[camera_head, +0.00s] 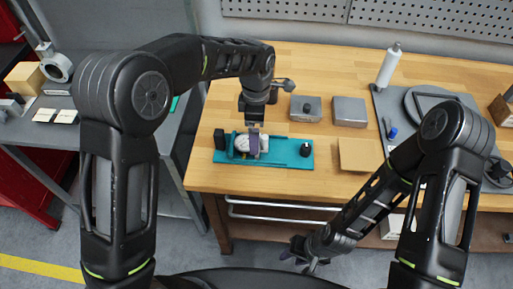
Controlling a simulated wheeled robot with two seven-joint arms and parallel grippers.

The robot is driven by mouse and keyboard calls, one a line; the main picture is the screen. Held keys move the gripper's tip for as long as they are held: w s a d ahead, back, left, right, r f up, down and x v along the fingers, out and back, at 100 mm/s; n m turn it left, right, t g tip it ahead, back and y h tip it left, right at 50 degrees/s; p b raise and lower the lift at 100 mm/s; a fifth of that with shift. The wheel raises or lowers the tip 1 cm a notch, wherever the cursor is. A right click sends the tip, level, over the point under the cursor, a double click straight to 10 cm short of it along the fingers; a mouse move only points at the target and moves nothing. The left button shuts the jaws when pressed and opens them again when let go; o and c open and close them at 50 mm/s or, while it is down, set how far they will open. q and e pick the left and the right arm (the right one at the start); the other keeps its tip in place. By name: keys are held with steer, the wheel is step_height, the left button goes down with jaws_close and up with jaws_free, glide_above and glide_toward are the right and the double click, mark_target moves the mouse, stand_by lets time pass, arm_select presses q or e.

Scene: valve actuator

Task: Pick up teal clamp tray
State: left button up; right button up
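The teal clamp tray (285,158) lies flat on the wooden workbench near its front edge. It holds a dark block at its left end, a pale rounded part (241,143) left of the middle and a small black knob (305,149) at the right. My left gripper (254,150) points down over the middle of the tray, at the pale part. Its fingers overlap in this view, so its opening and any contact are unclear. My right gripper (303,262) hangs low in front of the bench, away from the tray, with its fingers apart and empty.
Two grey boxes (349,111) stand behind the tray. A tan square (360,154) lies to its right. Farther right are a white bottle (388,67) and a grey mat with round parts. A grey side table (100,148) stands left. Bare wood surrounds the tray.

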arm_select(q)
step_height(320, 180, down, 5)
steer(key=shift+s, duration=0.1)
stand_by(0.7)
steer(key=shift+r, duration=0.1)
steer(key=c, duration=1.8)
steer(key=shift+d, duration=0.1)
step_height(320, 180, up, 10)
step_height(320, 180, down, 7)
steer(key=shift+f, duration=0.1)
stand_by(0.4)
